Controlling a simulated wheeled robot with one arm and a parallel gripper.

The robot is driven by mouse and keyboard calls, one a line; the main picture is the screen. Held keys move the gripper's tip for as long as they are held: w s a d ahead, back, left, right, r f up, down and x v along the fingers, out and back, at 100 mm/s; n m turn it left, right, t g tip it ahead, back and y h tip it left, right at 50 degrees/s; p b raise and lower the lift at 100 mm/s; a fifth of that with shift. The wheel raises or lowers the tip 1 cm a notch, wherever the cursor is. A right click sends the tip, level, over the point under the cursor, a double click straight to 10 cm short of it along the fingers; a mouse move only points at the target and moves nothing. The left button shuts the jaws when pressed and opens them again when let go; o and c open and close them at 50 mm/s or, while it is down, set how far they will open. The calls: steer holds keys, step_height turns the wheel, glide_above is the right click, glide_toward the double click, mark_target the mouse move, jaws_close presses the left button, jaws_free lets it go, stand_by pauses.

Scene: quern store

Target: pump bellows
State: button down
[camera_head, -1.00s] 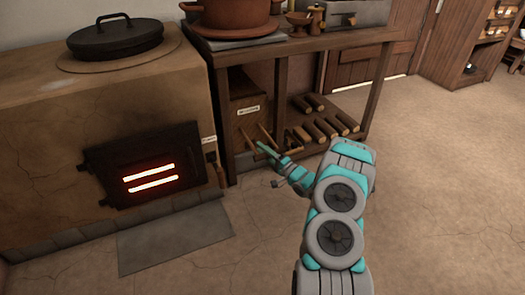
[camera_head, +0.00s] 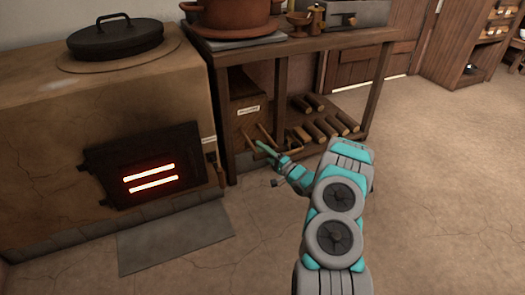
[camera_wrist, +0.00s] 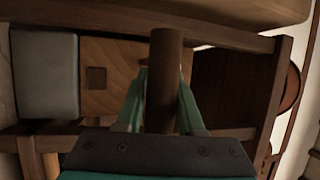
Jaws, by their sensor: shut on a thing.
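The bellows (camera_head: 245,118), a wooden box with a small pale label, stands under the left end of the wooden bench beside the stove. Its wooden front also shows in the wrist view (camera_wrist: 110,55), with a square dark hole. My gripper (camera_head: 262,148) reaches low in front of the bellows. In the wrist view its two teal fingers are shut on a round brown wooden handle (camera_wrist: 165,45), one on each side. The handle's lower end is partly hidden by the gripper body.
The clay stove (camera_head: 60,130) with a glowing firebox (camera_head: 150,175) stands left of the bellows. The bench (camera_head: 300,42) carries a clay pot (camera_head: 235,10). Several logs (camera_head: 320,128) lie on its lower shelf, right of the bellows. The floor at right is open.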

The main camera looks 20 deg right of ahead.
steer(key=w, duration=0.9)
steer(key=shift+a, duration=0.2)
steer(key=c, duration=0.6)
jaws_free()
steer(key=shift+p+v, duration=0.65)
steer(key=shift+v, duration=3.25)
